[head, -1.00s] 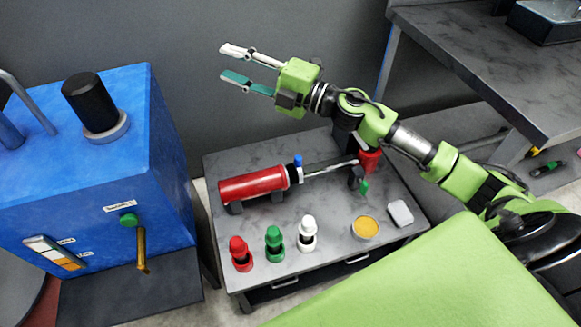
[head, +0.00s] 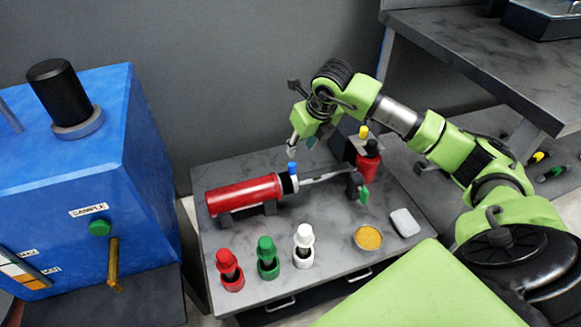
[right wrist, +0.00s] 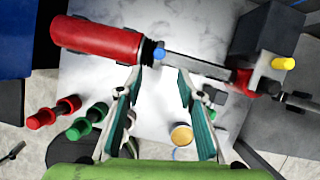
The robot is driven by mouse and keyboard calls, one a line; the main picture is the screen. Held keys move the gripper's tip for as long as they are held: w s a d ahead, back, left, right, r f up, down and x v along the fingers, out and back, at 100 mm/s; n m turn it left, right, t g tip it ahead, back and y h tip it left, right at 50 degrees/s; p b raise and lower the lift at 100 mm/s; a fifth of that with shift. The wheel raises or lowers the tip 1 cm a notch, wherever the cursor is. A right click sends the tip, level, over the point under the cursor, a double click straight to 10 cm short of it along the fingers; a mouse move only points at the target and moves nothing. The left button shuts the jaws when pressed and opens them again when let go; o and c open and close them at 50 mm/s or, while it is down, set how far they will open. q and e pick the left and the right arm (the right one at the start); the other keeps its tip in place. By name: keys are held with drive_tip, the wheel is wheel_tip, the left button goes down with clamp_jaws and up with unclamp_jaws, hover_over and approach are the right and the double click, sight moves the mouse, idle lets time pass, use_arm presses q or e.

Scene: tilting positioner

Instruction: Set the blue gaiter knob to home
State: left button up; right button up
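The blue knob (head: 293,168) stands on top at the right, black gaiter end of a red cylinder (head: 240,196) lying on the small grey table. In the right wrist view, the blue knob (right wrist: 159,53) shows just beyond the fingertips, lined up with the gap between them. My right gripper (head: 300,149) points down above the knob, open and empty; it also shows in the right wrist view (right wrist: 161,76), with teal inner pads. The fingertips look close to the knob but apart from it. My left gripper is not in view.
A metal rod (head: 325,176) runs right from the cylinder to a block with a yellow knob (head: 363,132). A blue machine (head: 90,170) stands left.

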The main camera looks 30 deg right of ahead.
sight(293, 164)
drive_tip(key=b+x, duration=0.1)
drive_tip(key=x, duration=1)
drive_tip(key=shift+f+b, duration=0.2)
drive_tip(key=shift+b, duration=0.2)
drive_tip(key=shift+w+f, duration=0.2)
drive_tip(key=shift+f, duration=0.3)
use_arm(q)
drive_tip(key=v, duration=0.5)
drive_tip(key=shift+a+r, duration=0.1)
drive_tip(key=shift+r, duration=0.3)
use_arm(e)
clamp_jaws()
